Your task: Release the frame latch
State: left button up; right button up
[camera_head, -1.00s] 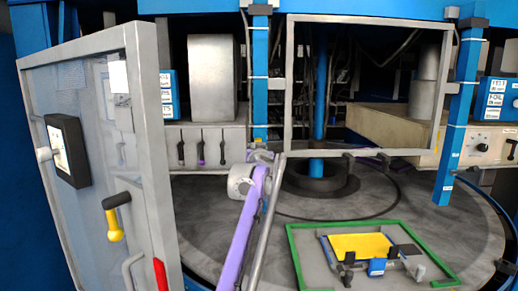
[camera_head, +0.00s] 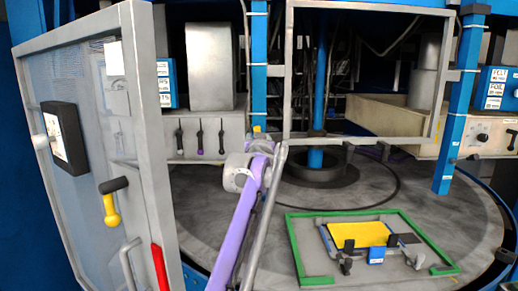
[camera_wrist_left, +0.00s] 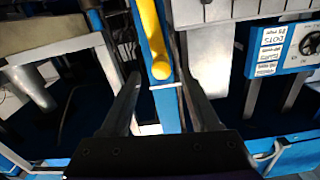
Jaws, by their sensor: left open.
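A yellow handle (camera_wrist_left: 156,45), likely the latch, lies along a blue post (camera_wrist_left: 152,60) in the left wrist view. In the head view a small yellow bit (camera_head: 257,128) shows on the blue post (camera_head: 259,65), just above my arm's end. My left gripper (camera_wrist_left: 160,85) is open, its fingers on either side of the post, with the handle's rounded end just beyond the tips. I cannot tell whether they touch it. The grey rectangular frame (camera_head: 289,80) stands upright right of the post. My left gripper's fingers are hard to make out in the head view.
A grey door (camera_head: 150,150) with a yellow-ended handle (camera_head: 111,208) stands at the left. A round grey table (camera_head: 400,190) carries a green-edged tray (camera_head: 293,250) with a yellow sheet (camera_head: 358,234). A control box (camera_head: 480,135) is at the right.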

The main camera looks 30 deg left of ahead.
pick_arm(q)
jog(key=b+v, duration=0.1)
jog(key=v, duration=0.5)
jog(key=shift+s+d+b, duration=0.15)
jog(key=shift+s+b, duration=0.1)
jog(key=shift+b, duration=0.05)
pick_arm(e)
jog(key=shift+s+f, duration=0.25)
jog(key=shift+f, duration=0.45)
jog(key=shift+s+f, duration=0.2)
jog(key=shift+f, duration=0.45)
pick_arm(q)
jog(key=shift+f, duration=0.1)
pick_arm(e)
jog(key=shift+s, duration=0.1)
